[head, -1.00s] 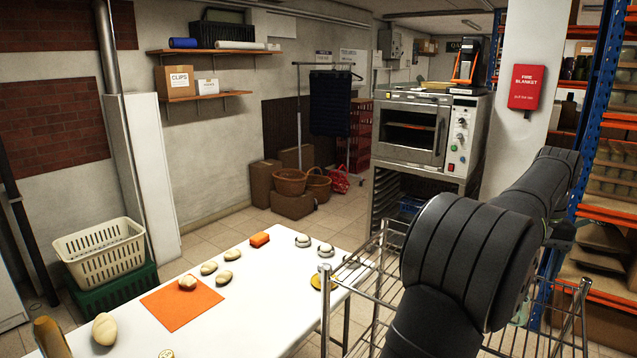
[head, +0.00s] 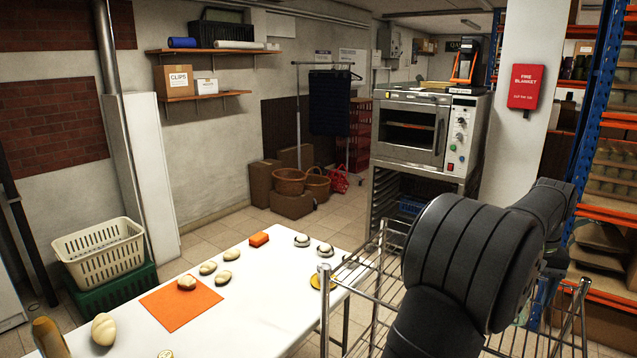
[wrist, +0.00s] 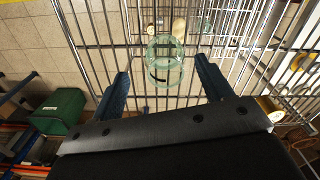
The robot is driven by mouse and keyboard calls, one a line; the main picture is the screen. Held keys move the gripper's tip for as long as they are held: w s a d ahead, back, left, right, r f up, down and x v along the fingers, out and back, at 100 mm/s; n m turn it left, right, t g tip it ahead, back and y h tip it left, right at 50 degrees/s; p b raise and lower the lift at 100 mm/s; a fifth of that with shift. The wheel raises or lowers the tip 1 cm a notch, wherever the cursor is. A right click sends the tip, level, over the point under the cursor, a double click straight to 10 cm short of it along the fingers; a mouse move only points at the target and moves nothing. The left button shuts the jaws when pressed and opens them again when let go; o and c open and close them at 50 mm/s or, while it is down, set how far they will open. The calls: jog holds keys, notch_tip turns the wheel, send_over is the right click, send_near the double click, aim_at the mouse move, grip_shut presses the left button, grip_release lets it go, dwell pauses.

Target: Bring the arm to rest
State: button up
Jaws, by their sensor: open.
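My gripper (wrist: 161,72) shows in the wrist view with its two blue fingers spread apart and nothing held between them. A clear greenish glass jar (wrist: 164,58) stands on the wire rack (wrist: 110,45) ahead of the fingers, apart from both. In the head view my dark arm reaches over the wire rack (head: 366,290) at the right. The gripper itself is hidden there.
An oven (head: 412,128) stands behind the rack. Blue-and-orange shelving (head: 597,120) is close at the right. A green bin (wrist: 60,112) shows at left in the wrist view.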

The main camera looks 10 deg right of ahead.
jog(key=s+d+r, duration=0.1)
jog(key=s+r, duration=1)
jog(key=w+a+n, duration=0.7)
jog(key=w+a, duration=1.7)
jog(key=a, duration=0.3)
jog(key=shift+w+a+r, duration=0.25)
jog(key=shift+w+a, duration=0.05)
jog(key=shift+a, duration=0.05)
